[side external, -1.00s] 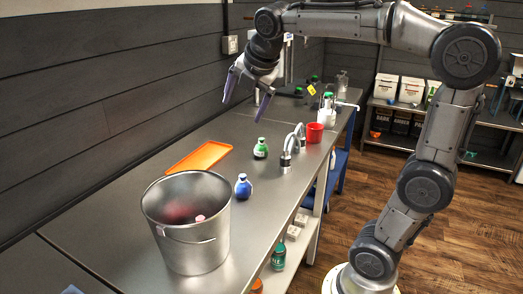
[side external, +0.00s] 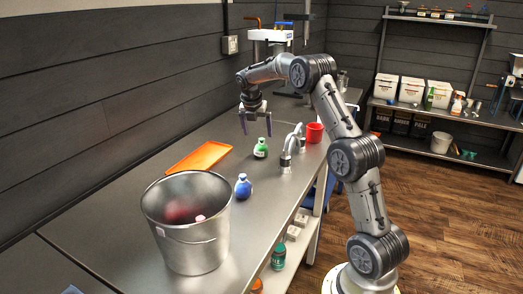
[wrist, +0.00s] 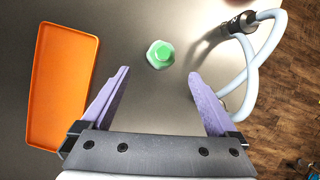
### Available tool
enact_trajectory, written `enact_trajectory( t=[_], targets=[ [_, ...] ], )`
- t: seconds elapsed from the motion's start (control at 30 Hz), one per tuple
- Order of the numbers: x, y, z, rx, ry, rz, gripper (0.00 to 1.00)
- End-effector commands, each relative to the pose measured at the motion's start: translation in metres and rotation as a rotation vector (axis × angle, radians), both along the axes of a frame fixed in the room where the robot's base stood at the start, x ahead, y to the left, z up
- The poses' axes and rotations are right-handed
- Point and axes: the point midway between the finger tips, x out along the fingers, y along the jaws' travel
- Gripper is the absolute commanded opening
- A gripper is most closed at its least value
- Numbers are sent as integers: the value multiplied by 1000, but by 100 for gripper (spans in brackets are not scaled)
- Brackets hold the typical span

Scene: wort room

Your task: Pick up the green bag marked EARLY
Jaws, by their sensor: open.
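A small green bag (side external: 261,149) with a narrow top and a pale label stands upright on the steel bench. The writing on it is too small to read. It also shows in the wrist view (wrist: 160,54), seen from above with its bright green top. My gripper (side external: 256,130) is open and empty, pointing down above the bench close to the green bag. In the wrist view, the bag lies between the lines of my two purple fingers (wrist: 160,75), just beyond their tips. Neither finger appears to touch it.
An orange tray (side external: 200,157) lies left of the bag, and a curved pipe fitting (side external: 289,153) stands to its right. A blue bag (side external: 243,188) and a large metal bucket (side external: 190,252) are nearer the camera.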

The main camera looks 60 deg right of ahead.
Motion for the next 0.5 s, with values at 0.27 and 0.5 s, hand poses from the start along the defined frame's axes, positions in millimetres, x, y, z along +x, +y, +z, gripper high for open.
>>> enact_trajectory(
  t=[0.27, 0.5],
  targets=[
    [3, -17, -40, 0, -2, -1, 94],
    [3, -21, -51, 0, -3, -1, 94]
  ],
)
